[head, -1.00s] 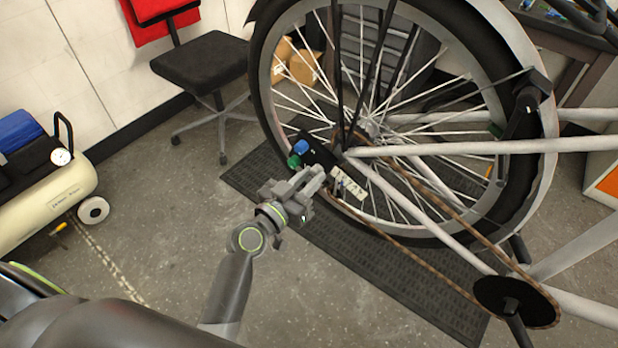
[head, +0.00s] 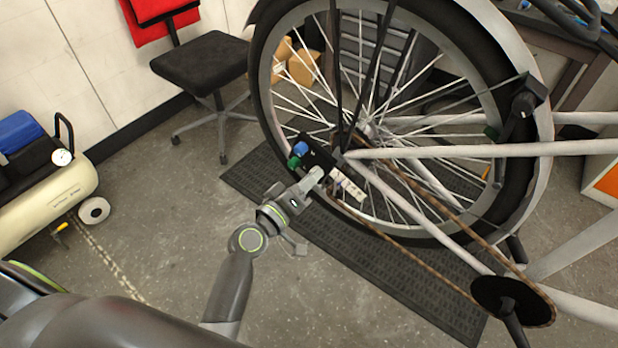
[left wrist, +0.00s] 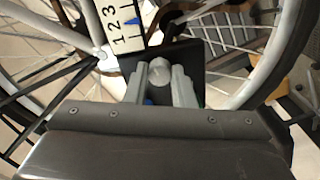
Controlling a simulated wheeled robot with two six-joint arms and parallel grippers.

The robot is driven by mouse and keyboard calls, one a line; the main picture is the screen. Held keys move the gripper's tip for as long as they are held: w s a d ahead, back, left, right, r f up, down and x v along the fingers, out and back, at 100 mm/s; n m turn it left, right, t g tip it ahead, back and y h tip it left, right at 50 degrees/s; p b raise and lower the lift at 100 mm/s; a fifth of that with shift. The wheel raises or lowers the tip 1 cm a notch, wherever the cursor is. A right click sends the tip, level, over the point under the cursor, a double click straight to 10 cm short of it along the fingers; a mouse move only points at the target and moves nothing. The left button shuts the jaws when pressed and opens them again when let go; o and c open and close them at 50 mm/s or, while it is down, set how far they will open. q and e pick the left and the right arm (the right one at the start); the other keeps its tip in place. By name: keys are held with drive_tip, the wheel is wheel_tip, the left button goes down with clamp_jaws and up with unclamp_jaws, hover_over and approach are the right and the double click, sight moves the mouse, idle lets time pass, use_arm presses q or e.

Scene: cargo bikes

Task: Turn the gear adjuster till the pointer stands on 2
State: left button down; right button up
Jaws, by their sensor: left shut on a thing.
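The gear adjuster knob (left wrist: 160,72) is a grey round knob on a dark plate (left wrist: 190,57) by the rear wheel hub. My left gripper (head: 316,175) is shut on it; the two fingers (left wrist: 162,85) sit on either side of the knob in the left wrist view. A white scale (left wrist: 122,25) with 1, 2 and 3 lies beside the knob; it also shows in the head view (head: 347,185). My right gripper is not in view.
A blue knob (head: 301,150) and a green knob (head: 294,162) sit on the same bracket, close to my gripper. The spoked wheel (head: 262,90), chain (head: 420,262) and frame tube (head: 480,149) are close by.

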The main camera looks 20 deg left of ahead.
use_arm(q)
drive_tip(key=shift+n, duration=1.1)
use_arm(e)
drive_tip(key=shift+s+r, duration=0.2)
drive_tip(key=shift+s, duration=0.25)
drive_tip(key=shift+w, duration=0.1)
use_arm(q)
drive_tip(key=c, duration=1.2)
unclamp_jaws()
drive_tip(key=shift+c, duration=0.2)
drive_tip(key=b+v, duration=0.4)
drive_tip(key=v, duration=1.3)
drive_tip(key=shift+s, duration=0.2)
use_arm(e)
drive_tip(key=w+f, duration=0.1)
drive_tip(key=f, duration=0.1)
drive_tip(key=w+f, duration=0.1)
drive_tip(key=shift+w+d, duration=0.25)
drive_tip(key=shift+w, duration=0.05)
